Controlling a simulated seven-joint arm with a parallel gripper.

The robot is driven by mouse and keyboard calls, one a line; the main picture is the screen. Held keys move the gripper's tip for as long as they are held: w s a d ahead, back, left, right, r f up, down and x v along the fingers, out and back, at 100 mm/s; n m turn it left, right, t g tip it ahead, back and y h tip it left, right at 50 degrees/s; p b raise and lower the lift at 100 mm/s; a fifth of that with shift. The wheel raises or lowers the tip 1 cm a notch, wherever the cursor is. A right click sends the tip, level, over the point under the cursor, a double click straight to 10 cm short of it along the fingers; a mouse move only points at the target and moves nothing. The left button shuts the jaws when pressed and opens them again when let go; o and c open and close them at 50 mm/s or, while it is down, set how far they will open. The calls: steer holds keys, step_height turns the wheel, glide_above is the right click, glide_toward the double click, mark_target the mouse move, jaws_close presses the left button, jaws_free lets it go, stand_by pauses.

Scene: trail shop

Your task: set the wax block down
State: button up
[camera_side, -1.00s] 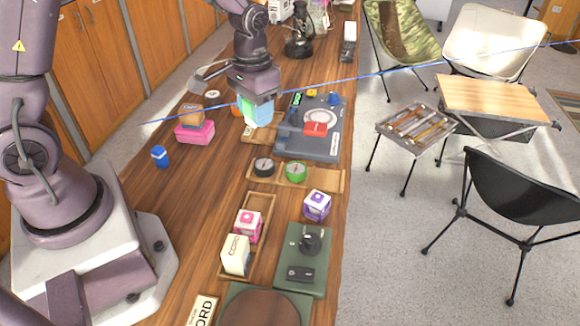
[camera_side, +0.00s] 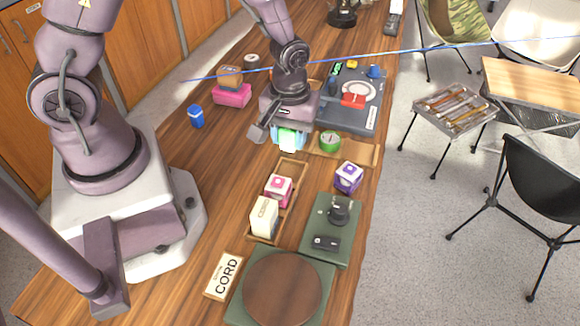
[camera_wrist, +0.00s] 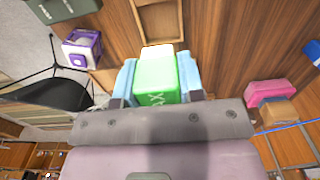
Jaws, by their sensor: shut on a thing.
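The wax block (camera_side: 288,143) is green with a pale part, and it is held between the light blue fingers of my gripper (camera_side: 289,150). It also shows in the wrist view (camera_wrist: 158,77), with a pale yellow end and white marks on the green side. My gripper is shut on it. The block is near the empty far end of a narrow wooden tray (camera_side: 305,171), which shows just beyond it in the wrist view (camera_wrist: 160,22). I cannot tell how high the block is above the table.
The tray's near part holds a pink box (camera_side: 278,189) and a cream box (camera_side: 263,217). A purple box (camera_side: 348,177) stands to the right. A green tin (camera_side: 330,141) is close beside my gripper on a wooden board (camera_side: 358,153). Bare table lies left of the tray.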

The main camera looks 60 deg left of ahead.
mark_target(287, 173)
steer(key=shift+f, duration=3.4)
steer(key=shift+f, duration=0.15)
steer(key=shift+f, duration=0.35)
steer(key=shift+f, duration=0.15)
steer(key=o, duration=0.9)
steer(key=shift+c, duration=0.2)
steer(key=shift+o, duration=0.2)
steer(key=shift+s+a, duration=0.2)
